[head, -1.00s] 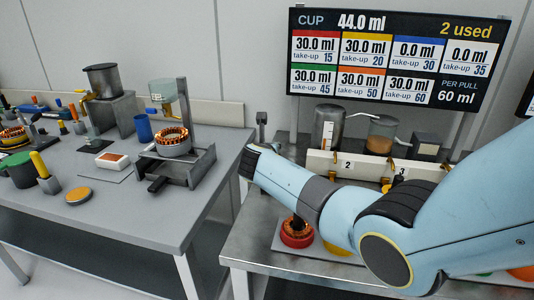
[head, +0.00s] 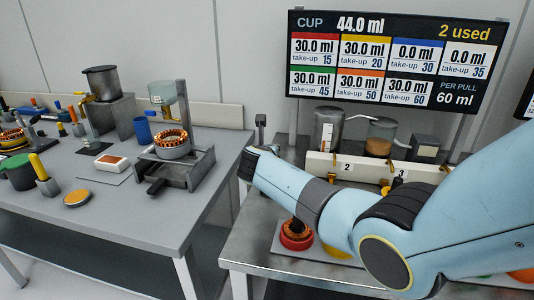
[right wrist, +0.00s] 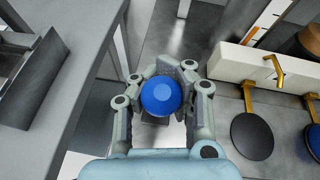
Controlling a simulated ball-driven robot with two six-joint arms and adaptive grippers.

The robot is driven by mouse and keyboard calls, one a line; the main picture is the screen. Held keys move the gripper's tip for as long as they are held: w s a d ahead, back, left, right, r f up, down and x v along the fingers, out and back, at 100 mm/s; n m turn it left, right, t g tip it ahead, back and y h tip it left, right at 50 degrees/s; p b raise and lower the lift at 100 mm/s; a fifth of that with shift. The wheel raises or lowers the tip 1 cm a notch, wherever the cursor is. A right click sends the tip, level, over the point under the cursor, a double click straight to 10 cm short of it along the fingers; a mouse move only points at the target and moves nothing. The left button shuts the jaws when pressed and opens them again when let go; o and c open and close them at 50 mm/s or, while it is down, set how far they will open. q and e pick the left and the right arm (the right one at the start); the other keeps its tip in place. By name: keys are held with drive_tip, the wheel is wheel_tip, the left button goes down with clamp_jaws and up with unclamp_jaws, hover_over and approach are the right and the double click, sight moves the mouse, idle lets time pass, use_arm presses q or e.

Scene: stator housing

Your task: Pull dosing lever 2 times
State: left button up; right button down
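A blue round knob (right wrist: 160,97), seemingly the handle end of the dosing lever, shows in the right wrist view. My right gripper (right wrist: 168,80) has its fingers on both sides of the knob, apparently shut on it. In the head view my right arm reaches left across the steel table, ending in a dark part at its left edge; the fingers and knob are hidden there. A grey post (head: 261,121) stands just behind the arm's end. The display (head: 395,57) reads CUP 44.0 ml, 2 used, 60 ml per pull. My left gripper is not in view.
A grey table (head: 130,218) to the left carries a copper-wound stator (head: 172,143), a blue cup (head: 142,129) and several parts. On the steel table a white block (head: 375,170) numbered 2 and 3 stands behind my arm. A gap separates the tables.

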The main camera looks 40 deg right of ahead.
drive_tip(key=shift+s+d+f, duration=0.1)
drive_tip(key=shift+s+f, duration=0.05)
drive_tip(key=shift+f, duration=0.05)
drive_tip(key=c, duration=1.4)
unclamp_jaws()
drive_tip(key=shift+s+d, duration=0.1)
drive_tip(key=o, duration=0.3)
drive_tip(key=shift+r, duration=0.1)
drive_tip(key=shift+a, duration=0.2)
drive_tip(key=shift+s+a+r, duration=0.1)
drive_tip(key=shift+a, duration=0.05)
drive_tip(key=v, duration=1.1)
drive_tip(key=shift+s+a+r, duration=0.1)
drive_tip(key=shift+s+a, duration=0.05)
